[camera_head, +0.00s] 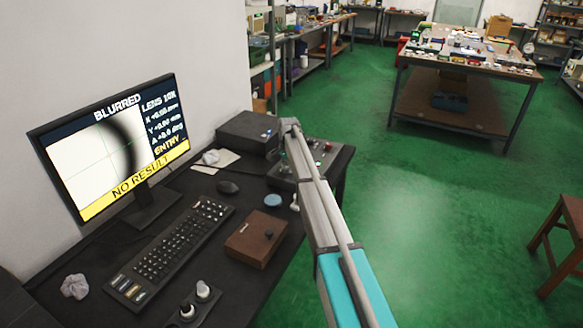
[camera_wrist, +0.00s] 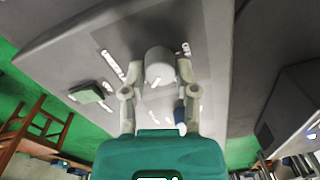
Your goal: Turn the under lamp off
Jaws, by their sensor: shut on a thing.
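In the wrist view my gripper (camera_wrist: 156,84) has its two pale fingers closed on either side of a pale grey cylinder (camera_wrist: 158,66), which looks like a knob or a lamp part. In the head view my arm reaches to the back right of the dark desk, over a control box (camera_head: 324,150) with small knobs and red and green spots. The arm hides part of this box and my fingertips. I cannot tell which control is the under lamp's. The monitor (camera_head: 115,150) shows a bright picture with a dark arc, "BLURRED" and "NO RESULT".
A dark box (camera_head: 246,132) stands behind the control box. The green floor (camera_head: 430,220) to the right is mostly clear, with a stool (camera_head: 570,215) at the edge.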

